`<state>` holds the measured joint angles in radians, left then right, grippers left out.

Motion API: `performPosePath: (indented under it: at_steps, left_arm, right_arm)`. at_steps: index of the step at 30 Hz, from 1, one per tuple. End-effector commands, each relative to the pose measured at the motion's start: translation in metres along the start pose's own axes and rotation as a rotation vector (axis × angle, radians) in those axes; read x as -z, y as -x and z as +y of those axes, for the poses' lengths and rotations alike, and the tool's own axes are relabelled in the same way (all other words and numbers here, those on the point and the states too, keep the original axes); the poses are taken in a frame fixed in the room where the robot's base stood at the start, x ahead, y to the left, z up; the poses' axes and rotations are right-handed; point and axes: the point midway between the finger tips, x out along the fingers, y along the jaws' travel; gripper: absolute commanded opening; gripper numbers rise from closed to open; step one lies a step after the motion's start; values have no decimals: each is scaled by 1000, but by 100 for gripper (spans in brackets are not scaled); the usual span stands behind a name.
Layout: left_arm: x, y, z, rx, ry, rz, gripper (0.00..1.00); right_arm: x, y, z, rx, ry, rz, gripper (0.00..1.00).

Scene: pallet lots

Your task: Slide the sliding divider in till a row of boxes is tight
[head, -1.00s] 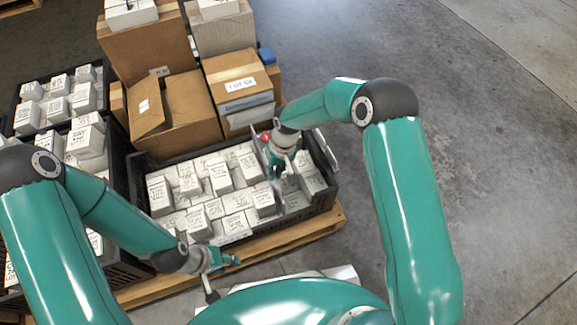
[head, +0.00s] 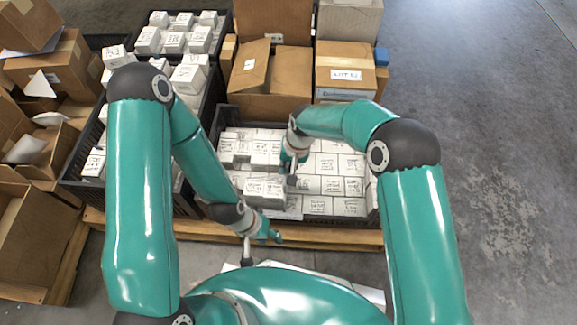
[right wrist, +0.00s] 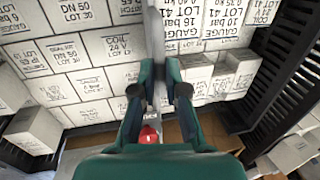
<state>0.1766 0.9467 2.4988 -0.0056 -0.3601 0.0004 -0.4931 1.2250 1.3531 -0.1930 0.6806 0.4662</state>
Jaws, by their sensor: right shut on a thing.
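The sliding divider (right wrist: 155,40) is a thin grey plate seen nearly edge-on in the right wrist view. My right gripper (right wrist: 159,92) is shut on its near part, with a finger on each side. White lettered boxes (right wrist: 95,50) stand left of the divider in rows with thin dark seams. Other boxes (right wrist: 212,45) stand on its right, some at different heights. In the head view my right gripper (head: 292,172) is down among the boxes and hides most of the divider. My left gripper (head: 272,237) is in front of the crate, apart from the boxes; its jaws are too small to read.
The black crate (head: 219,125) sits on a wooden pallet (head: 330,236). Cardboard cartons (head: 345,75) stand behind it, and more black crates (head: 75,170) stand to the left. A red knob (right wrist: 149,136) shows below my right gripper. The floor at right is clear.

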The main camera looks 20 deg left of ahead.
Motion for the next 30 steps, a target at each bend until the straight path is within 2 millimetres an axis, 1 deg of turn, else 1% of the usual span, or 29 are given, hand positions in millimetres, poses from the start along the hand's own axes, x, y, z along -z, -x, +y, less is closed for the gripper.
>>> performPosePath:
  at_steps: [4,5,6,9,17,20,23,26,30]
  left_arm:
    - [0,0,0,0,0,0,40]
    - [0,0,0,0,0,0,40]
    - [0,0,0,0,0,0,40]
    - [0,0,0,0,0,0,40]
    - [0,0,0,0,0,0,40]
    - [0,1,0,0,0,0,40]
    - [0,1,0,0,0,0,40]
    - [0,1,0,0,0,0,40]
    - [0,1,0,0,0,0,40]
  right_arm:
    - [0,1,-2,2,0,1,0]
    - [0,1,-2,2,0,1,17]
    - [0,1,-1,2,0,1,24]
    - [0,1,-1,2,0,1,37]
    - [0,1,0,1,0,1,37]
    - [1,4,0,1,0,2,37]
    - [1,13,0,1,0,3,37]
    - [1,28,-1,2,0,4,37]
    - [1,56,-1,3,0,5,37]
